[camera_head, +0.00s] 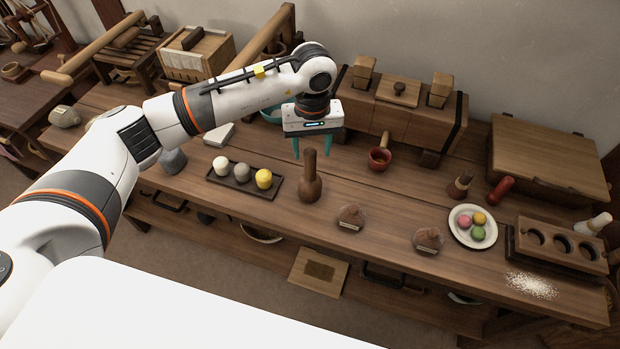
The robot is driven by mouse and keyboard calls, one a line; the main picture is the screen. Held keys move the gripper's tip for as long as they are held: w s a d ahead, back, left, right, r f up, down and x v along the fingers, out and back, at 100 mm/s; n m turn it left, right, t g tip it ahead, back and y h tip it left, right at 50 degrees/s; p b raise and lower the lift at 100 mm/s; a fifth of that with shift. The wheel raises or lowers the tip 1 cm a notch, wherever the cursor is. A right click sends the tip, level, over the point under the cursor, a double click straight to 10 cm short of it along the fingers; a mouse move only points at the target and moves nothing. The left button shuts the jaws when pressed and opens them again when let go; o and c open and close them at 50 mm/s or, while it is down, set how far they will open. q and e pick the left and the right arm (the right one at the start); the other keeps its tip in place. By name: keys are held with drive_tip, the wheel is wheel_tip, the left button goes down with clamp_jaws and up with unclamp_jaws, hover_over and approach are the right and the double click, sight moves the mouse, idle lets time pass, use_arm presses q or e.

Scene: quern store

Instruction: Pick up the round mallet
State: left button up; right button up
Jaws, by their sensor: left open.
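A dark brown wooden round mallet (311,187) stands upright on the bench, its bulbous head down and its handle (310,161) up. My left gripper (312,154) has teal fingers and points downward, open. It is at the mallet's handle in the picture, with one finger to the left and one to the right of it. I cannot tell whether the handle is between the fingers or in front of them. My right gripper is not in view.
A dark tray (232,184) with white, grey and yellow pieces lies left of the mallet. A red ladle (379,159) and a long wooden box (388,113) are behind to the right. A plate (487,238) holds coloured sweets.

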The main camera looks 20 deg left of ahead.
sight(310, 160)
use_arm(q)
drive_tip(key=f+p, duration=0.1)
drive_tip(key=f, duration=0.4)
drive_tip(key=shift+a, duration=0.2)
drive_tip(key=shift+c, duration=0.4)
drive_tip(key=c, duration=1)
